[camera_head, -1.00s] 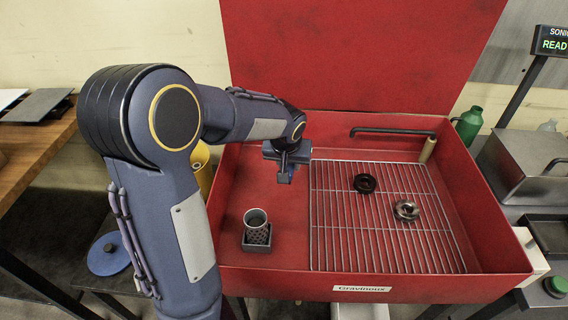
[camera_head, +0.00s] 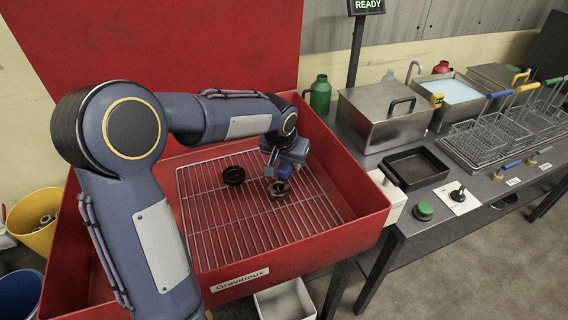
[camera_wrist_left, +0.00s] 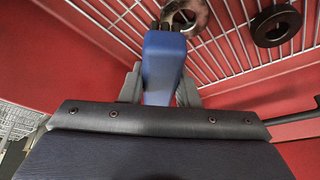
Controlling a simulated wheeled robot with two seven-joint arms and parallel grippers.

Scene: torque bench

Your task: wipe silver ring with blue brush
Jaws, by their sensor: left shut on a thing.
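My left gripper (camera_head: 283,160) is shut on the blue brush (camera_head: 284,171) above the wire rack. In the left wrist view the brush's blue body (camera_wrist_left: 163,65) stands between the two grey fingers (camera_wrist_left: 160,90). The silver ring (camera_head: 279,190) lies on the rack just below the brush. In the left wrist view the ring (camera_wrist_left: 199,18) shows at the brush's far end, partly covered by it. I cannot tell whether the bristles touch the ring. My right gripper is not in view.
A dark ring (camera_head: 233,175) lies on the rack (camera_head: 225,230) to the left of the silver one. The red basin's wall (camera_head: 345,175) rises close on the right. A green bottle (camera_head: 320,95) and a steel tank (camera_head: 385,118) stand beyond it.

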